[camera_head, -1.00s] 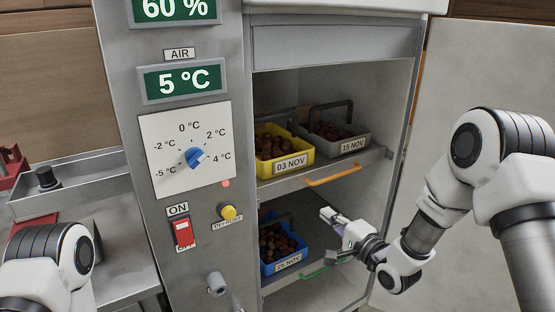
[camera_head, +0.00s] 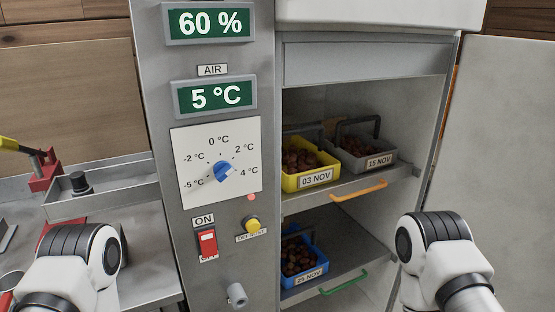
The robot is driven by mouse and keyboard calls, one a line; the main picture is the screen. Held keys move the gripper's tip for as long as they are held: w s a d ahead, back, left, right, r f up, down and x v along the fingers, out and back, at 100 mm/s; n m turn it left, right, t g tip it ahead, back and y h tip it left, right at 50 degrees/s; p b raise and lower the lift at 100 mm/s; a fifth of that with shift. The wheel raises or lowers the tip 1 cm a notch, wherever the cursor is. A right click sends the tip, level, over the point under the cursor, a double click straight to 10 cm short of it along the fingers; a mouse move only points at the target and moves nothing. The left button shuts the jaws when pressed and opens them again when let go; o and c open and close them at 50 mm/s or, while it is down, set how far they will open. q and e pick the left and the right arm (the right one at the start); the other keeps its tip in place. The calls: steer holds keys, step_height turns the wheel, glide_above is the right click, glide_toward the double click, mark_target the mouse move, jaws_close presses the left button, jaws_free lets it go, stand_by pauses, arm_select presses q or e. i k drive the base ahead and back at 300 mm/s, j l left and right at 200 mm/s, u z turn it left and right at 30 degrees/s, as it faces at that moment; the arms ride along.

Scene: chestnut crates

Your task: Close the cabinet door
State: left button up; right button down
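The cabinet (camera_head: 365,62) stands open, with its shelves showing. Its pale door (camera_head: 495,150) is swung wide open on the right side. Inside, a yellow crate (camera_head: 316,180) labelled 03 NOV and a grey crate (camera_head: 378,161) labelled 15 NOV sit on the upper shelf. A blue crate (camera_head: 305,275) labelled 25 NOV sits on the lower shelf. My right arm is at the lower right, in front of the cabinet opening and door. My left arm is at the lower left. Both grippers are outside the view.
A control panel (camera_head: 219,170) with a blue dial, a red switch (camera_head: 207,243) and a yellow button is left of the opening. A metal counter (camera_head: 120,205) with a red tool (camera_head: 44,170) is at the left. Orange (camera_head: 358,191) and green (camera_head: 343,282) handles front the shelves.

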mark_target(494, 168)
steer(key=l+z, duration=0.45)
steer(key=i+l+z, duration=0.15)
steer(key=z, duration=0.3)
steer(key=i+l+z, duration=0.2)
steer(key=z, duration=0.2)
steer(key=i+l+z, duration=0.25)
steer(key=z, duration=0.15)
steer(key=i+l+z, duration=0.25)
steer(key=z, duration=0.15)
steer(key=i+l+z, duration=0.15)
steer(key=i+z, duration=0.25)
steer(key=k, duration=0.1)
